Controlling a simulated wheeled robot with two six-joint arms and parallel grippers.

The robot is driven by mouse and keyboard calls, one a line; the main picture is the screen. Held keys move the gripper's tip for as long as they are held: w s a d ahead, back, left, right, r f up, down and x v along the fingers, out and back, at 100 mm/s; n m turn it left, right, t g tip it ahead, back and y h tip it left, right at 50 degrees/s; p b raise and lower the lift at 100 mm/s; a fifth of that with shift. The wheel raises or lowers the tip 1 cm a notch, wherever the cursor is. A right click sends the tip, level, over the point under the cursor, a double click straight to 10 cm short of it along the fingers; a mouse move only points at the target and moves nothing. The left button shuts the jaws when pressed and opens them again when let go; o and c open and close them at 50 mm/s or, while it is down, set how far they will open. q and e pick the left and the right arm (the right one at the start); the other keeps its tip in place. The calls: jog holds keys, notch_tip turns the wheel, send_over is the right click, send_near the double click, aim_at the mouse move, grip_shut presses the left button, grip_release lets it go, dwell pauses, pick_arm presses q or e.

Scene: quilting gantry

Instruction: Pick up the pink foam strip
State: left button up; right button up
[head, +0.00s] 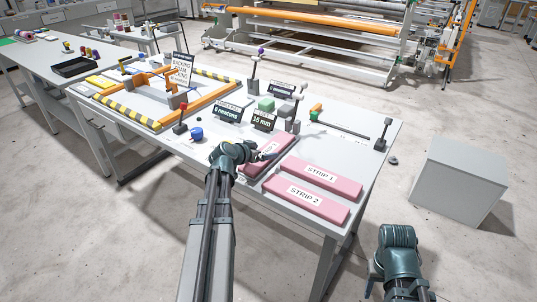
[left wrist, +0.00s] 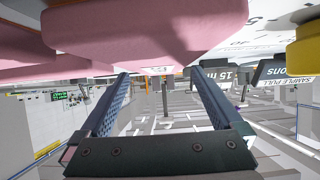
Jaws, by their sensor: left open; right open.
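Three pink foam strips lie on the grey table in the head view. STRIP 1 (head: 318,176) and STRIP 2 (head: 305,201) are labelled and lie side by side at the front right. A third pink strip (head: 268,158) lies just left of them, partly hidden by my left gripper (head: 266,155). That gripper is over or beside this strip. In the left wrist view its two fingers (left wrist: 158,76) are apart with nothing between them, and a pink strip (left wrist: 150,32) is close at the top of the picture. My right gripper (head: 373,280) is low at the bottom right, off the table, its fingers barely showing.
Black signs reading 5 newtons (head: 228,111) and 15 mm (head: 264,121) stand behind the left gripper. An orange frame with striped edges (head: 125,111) is at the table's left.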

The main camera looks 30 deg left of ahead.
pick_arm(q)
jog(key=shift+x, duration=0.9)
jog(key=shift+s, duration=0.15)
pick_arm(e)
jog(key=shift+f, duration=0.45)
pick_arm(q)
jog(key=c, duration=1.2)
jog(key=shift+r, duration=0.1)
pick_arm(e)
jog(key=shift+r, duration=0.1)
